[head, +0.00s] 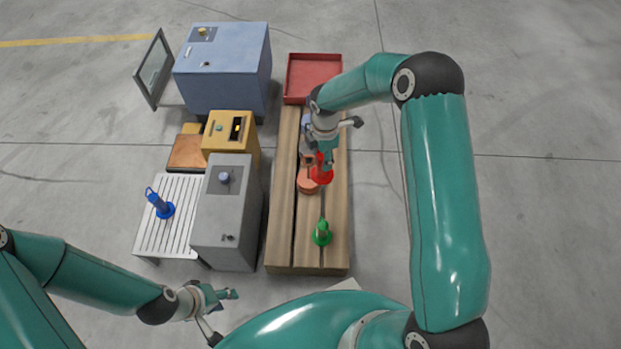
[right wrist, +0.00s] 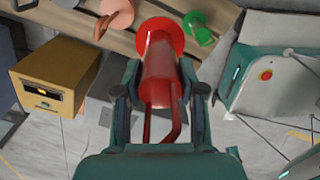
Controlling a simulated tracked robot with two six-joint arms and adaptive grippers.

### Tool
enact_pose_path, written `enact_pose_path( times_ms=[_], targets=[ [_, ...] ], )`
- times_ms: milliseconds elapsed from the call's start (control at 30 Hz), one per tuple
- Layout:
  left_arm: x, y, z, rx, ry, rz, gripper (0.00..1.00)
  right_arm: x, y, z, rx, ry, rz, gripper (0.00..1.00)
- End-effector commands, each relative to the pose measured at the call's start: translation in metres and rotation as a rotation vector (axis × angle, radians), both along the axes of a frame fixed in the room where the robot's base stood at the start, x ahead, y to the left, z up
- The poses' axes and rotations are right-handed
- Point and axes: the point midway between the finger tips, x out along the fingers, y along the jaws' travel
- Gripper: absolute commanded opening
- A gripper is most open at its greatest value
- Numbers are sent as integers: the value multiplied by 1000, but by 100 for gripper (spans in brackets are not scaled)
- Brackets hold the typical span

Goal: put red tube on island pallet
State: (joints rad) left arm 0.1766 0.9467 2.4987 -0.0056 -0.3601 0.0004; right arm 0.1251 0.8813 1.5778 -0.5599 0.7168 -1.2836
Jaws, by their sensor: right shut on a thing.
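The red tube (head: 322,174) is a round red piece with a wide flange and a handle. My right gripper (head: 324,154) is shut on it. In the right wrist view the red tube (right wrist: 160,75) sits between the fingers, flange away from me. In the head view it appears over the wooden slatted pallet (head: 281,215), beside a salmon-coloured piece (head: 308,186); whether it touches the wood I cannot tell. A green tube (head: 322,234) stands near the pallet's front end. My left gripper (head: 226,299) is open and empty at the lower left, away from the pallet.
A blue tube (head: 158,203) stands on a white slatted stand (head: 150,233). Grey (head: 222,220), yellow (head: 247,150) and blue (head: 222,80) cabinets line the pallet's left side. A red tray (head: 313,77) is at its far end. Bare wood shows near the green tube.

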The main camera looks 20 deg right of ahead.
Motion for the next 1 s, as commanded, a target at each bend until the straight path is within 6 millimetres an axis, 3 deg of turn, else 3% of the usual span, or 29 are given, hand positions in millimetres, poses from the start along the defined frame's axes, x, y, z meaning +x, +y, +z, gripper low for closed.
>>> enact_pose_path(
  times_ms=[100, 300, 467, 800, 1000],
  targets=[
    [0, 0, -2, 0, 0, 0, 40, -2, -5, -22, 5, 2, 174, 0],
    [0, 0, -5, 0, 0, 0, 40, -3, -8, -43, 8, 2, 308, 0],
    [0, 0, -14, 0, 0, 0, 40, -4, -8, -74, 10, 3, 316, 0],
    [0, 0, -39, 0, 0, 0, 40, -4, -8, -163, 9, 3, 313, 0],
    [0, 0, -45, 0, 0, 0, 40, -3, -8, -190, 9, 1, 313, 0]
  ],
)
